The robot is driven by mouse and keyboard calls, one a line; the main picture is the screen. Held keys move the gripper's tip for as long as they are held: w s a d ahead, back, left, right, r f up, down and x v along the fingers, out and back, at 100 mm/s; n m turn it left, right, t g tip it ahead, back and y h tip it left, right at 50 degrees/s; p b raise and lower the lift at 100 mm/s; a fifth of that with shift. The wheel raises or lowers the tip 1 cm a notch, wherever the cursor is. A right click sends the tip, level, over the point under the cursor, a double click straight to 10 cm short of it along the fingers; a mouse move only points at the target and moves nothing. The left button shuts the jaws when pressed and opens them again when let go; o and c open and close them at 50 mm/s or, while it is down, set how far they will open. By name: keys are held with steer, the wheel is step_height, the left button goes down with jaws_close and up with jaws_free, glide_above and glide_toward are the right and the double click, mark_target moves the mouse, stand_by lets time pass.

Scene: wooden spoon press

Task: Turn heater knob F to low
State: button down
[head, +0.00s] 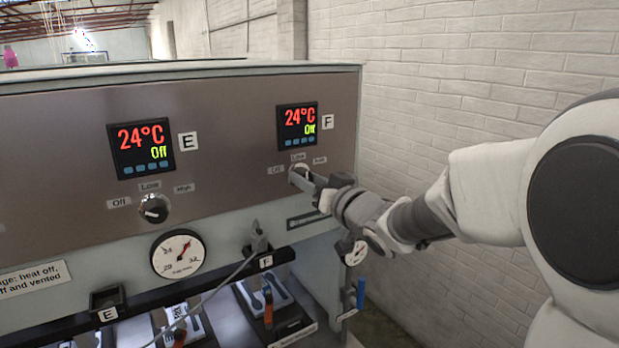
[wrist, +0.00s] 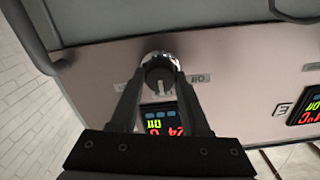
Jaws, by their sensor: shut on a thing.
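Heater knob F (wrist: 160,68) is a dark round knob with a bright metal rim, on the panel below display F (head: 298,125). My gripper (head: 303,177) reaches it from the right and is shut on it, with one finger on each side in the wrist view. The wrist view is upside down. A pale mark on the knob points toward the display there. Display F reads 24°C in red and Off in yellow-green. Labels Off (head: 276,170), Low (head: 298,157) and High (head: 320,161) surround the knob. In the head view my fingers mostly hide the knob.
Knob E (head: 154,209) and display E (head: 141,148), also reading 24°C and Off, are to the left. Gauges (head: 178,255), a grey cable and trays sit below the panel. A white brick wall (head: 440,100) stands close on the right.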

stand_by(0.4)
steer(key=shift+c, duration=1.9)
jaws_free()
steer(key=b+v, duration=0.2)
steer(key=v, duration=1.5)
steer(key=shift+s+d, duration=0.2)
steer(key=shift+w+d, duration=0.1)
